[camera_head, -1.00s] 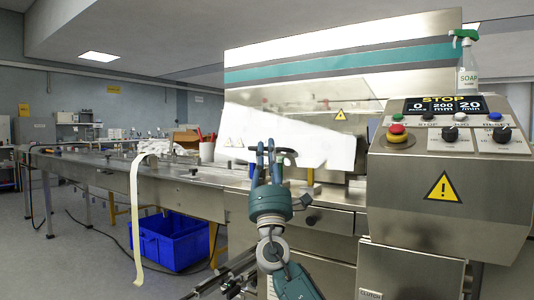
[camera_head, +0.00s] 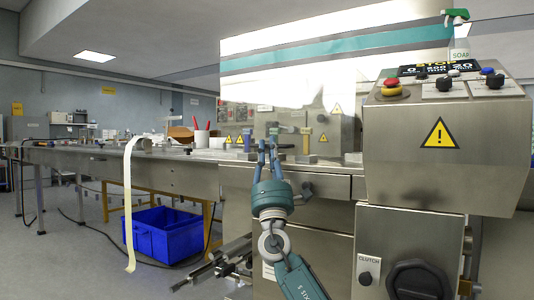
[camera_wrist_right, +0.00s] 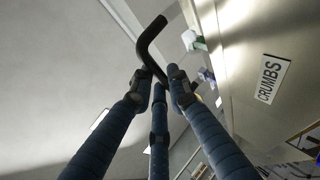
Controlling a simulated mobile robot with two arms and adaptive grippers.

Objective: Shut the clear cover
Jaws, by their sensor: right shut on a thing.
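The clear cover (camera_head: 272,92) is at the front of the steel wrapping machine, below a teal stripe. Bright glare whitens its upper part, and machine parts show in the area below. A thin black handle (camera_head: 284,146) is at the cover's lower part; it shows as a bent black bar in the right wrist view (camera_wrist_right: 147,44). My right gripper (camera_head: 268,148) is shut on this handle, its fingers pointing up, just above the machine's front edge. The fingers hide the middle of the handle. I cannot tell whether the cover's lower edge touches the machine. My left gripper is not in view.
A control console (camera_head: 448,135) with a red stop button (camera_head: 391,84) stands close on the right, with a spray bottle (camera_head: 458,45) on top. A long conveyor table (camera_head: 90,160) runs left. A blue crate (camera_head: 167,232) stands on the floor under it.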

